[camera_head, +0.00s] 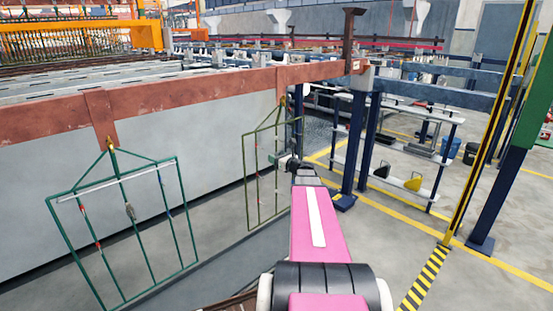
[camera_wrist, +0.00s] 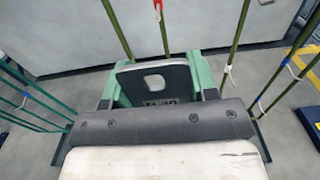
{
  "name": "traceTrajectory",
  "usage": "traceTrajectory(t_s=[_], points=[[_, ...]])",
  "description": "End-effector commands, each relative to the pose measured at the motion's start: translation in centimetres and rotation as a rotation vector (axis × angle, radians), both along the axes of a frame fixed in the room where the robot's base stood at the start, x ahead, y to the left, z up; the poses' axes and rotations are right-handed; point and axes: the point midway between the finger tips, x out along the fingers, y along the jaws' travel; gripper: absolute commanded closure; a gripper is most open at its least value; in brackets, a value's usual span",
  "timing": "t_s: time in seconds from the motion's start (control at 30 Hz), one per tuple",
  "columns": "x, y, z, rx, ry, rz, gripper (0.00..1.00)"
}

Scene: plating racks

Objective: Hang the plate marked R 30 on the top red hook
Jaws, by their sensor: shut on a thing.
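My gripper (camera_head: 284,160) is at the right-hand green wire rack (camera_head: 247,180) in the head view. In the wrist view, my gripper (camera_wrist: 155,76) has its green fingers shut on a grey plate (camera_wrist: 179,79) with an oval hole near its top. A marking on the plate is partly hidden by the gripper body; only "30" can be made out. Beyond the plate stand the rack's green bars (camera_wrist: 163,32). A red hook (camera_wrist: 157,10) shows at the top edge, above the plate and apart from it.
Another green rack (camera_head: 177,205) with red and blue hooks hangs at the left. Both racks hang from a rust-red beam (camera_head: 200,91) before a grey wall.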

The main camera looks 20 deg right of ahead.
Motion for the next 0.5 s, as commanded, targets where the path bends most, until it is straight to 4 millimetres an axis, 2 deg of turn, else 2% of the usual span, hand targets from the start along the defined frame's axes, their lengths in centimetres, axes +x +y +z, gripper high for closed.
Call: traceTrajectory(t_s=[0.27,0.5], points=[[0.7,0.2,-0.1,0.0,0.0,0.001,0.76],[2.4,0.9,-0.2,0.0,0.0,0.002,0.76]])
